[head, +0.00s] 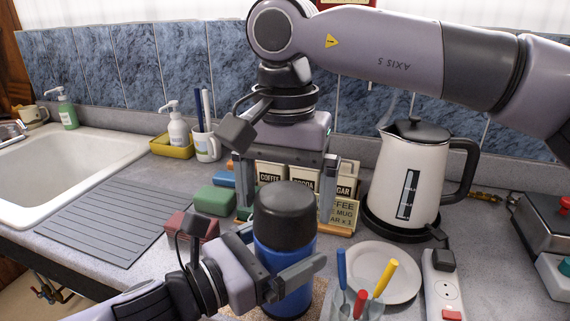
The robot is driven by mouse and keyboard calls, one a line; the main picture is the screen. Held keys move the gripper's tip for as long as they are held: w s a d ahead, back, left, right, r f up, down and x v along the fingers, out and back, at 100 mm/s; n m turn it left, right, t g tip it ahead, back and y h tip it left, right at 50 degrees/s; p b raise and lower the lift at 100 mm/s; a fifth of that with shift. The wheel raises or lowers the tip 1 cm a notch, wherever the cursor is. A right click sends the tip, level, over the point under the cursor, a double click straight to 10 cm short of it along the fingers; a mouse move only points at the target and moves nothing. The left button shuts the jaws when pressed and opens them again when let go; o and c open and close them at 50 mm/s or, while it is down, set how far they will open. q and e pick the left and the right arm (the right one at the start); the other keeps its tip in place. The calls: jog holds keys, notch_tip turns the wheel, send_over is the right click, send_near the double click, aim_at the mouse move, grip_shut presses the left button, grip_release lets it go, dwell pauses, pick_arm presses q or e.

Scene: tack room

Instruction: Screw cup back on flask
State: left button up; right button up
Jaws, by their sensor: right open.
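The flask (287,250) stands upright at the front middle, with a blue body. The dark grey cup (285,215) sits on its top; whether it is threaded on cannot be told. My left gripper (283,274) comes in from the lower left with its fingers around the blue body, one passing across the front. It appears shut on the flask. My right gripper (285,205) points down from above, open and empty. Its fingers show to the left and right of the cup, apart from it; their exact depth is unclear.
Behind stand a caddy with coffee, cocoa and sugar labels (271,172) and a white kettle (407,175). A plate (384,272), coloured-handled cutlery (363,298) and a power strip (442,290) crowd the right. A ribbed drainer (105,222) and sink (60,170) lie left.

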jog(key=shift+f, duration=1.25)
